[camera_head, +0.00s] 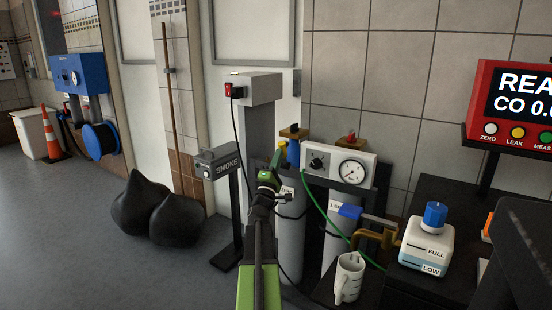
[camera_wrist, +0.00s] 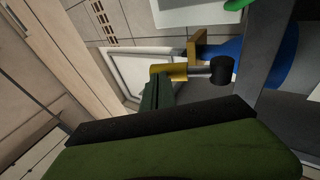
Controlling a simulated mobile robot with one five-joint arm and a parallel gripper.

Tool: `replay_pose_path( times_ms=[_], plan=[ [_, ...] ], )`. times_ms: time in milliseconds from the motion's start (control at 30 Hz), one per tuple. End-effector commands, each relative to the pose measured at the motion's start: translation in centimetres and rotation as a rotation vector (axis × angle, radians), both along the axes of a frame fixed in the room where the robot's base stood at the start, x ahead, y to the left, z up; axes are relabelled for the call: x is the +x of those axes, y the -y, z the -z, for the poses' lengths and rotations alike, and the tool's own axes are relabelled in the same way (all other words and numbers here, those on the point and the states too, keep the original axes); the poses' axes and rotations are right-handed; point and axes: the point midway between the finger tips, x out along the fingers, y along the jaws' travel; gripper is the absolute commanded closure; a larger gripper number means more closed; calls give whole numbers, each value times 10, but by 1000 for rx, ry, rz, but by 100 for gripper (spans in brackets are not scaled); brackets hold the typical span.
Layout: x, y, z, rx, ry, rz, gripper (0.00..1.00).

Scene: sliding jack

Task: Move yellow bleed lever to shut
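In the wrist view a yellow-brass bent piece (camera_wrist: 170,72) joins a dark round knob or stub (camera_wrist: 222,70). It looks like a lever or valve part, but I cannot tell whether it is the bleed lever or how it is set. The green finger of my gripper (camera_wrist: 157,95) is right beside this piece; I cannot tell whether they touch. In the head view my gripper (camera_head: 268,180) is in front of the left gas cylinder (camera_head: 290,240) and hides part of its valve area. The gap between its fingers does not show clearly.
A SMOKE post (camera_head: 225,165) and black sacks (camera_head: 155,212) stand left.

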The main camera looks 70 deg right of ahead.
Motion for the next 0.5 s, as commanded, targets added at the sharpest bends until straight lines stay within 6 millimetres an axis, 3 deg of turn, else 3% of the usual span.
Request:
replay_pose_path(
  times_ms=[500],
  plan=[
    [-8,23,-16,-1,0,7,100]
  ],
)
